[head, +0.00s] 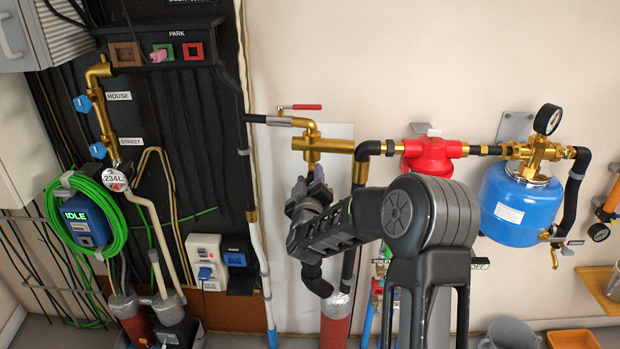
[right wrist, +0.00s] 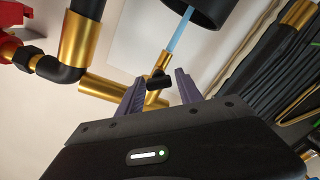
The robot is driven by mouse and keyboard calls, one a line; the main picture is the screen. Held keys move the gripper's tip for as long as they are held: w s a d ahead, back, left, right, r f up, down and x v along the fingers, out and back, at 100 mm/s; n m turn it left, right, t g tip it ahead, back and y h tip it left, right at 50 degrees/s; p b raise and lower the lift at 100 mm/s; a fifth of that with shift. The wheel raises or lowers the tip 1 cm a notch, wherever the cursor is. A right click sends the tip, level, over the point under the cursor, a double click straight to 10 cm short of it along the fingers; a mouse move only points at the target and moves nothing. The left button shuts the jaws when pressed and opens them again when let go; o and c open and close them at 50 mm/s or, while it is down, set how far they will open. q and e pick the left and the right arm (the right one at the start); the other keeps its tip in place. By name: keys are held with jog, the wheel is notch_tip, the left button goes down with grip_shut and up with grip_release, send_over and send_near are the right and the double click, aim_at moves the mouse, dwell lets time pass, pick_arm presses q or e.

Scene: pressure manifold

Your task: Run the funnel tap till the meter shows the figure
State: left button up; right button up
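My right gripper (head: 312,190) is raised at the wall, just below the brass manifold (head: 320,145). In the right wrist view its two purple fingers (right wrist: 158,82) stand apart on either side of the funnel tap's small black handle (right wrist: 159,84), with gaps visible. A pale blue stream (right wrist: 180,30) runs between the brass tap and the black funnel (right wrist: 200,12); my arm hides the tap and funnel in the head view. The round white meter (head: 115,180) reads about 234 L, its small print unclear. My left gripper is out of view.
A red-handled lever (head: 300,107) sits on top of the manifold. A red regulator (head: 428,155) and a blue tank (head: 520,207) with a gauge (head: 547,119) are to the right. The blue box (head: 85,220) showing IDLE hangs inside a green hose coil.

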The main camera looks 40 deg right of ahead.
jog(key=shift+o, duration=0.8)
jog(key=shift+s, duration=0.1)
jog(key=b+v, duration=0.1)
jog(key=v, duration=0.6)
jog(key=shift+s+a, duration=0.2)
jog(key=shift+a, duration=0.05)
